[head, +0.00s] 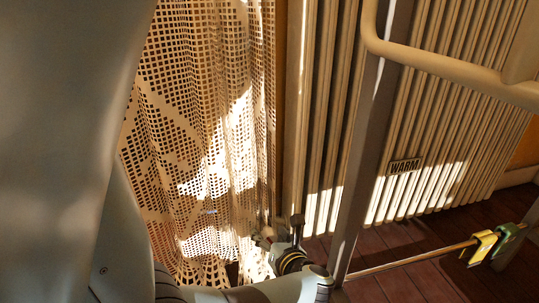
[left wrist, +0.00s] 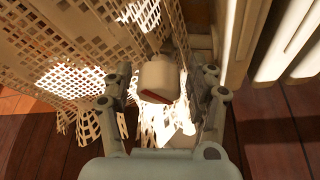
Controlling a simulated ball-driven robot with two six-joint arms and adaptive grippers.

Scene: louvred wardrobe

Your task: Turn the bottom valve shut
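The bottom valve shows in the left wrist view as a pale, rounded knob (left wrist: 159,78) with a reddish mark low on its side. It is low down between the lace curtain and the radiator. My left gripper (left wrist: 165,88) is open, with one finger on each side of the knob. A small gap seems to show on each side; contact is not clear. In the head view my left gripper (head: 280,238) is at the foot of the curtain beside the radiator, and it largely hides the valve. My right gripper is in neither view.
A grey upright post (head: 368,130) and a beige bent tube (head: 450,68) are in front. Yellow (head: 482,247) and green clips sit on a low rod. Dark floorboards lie below.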

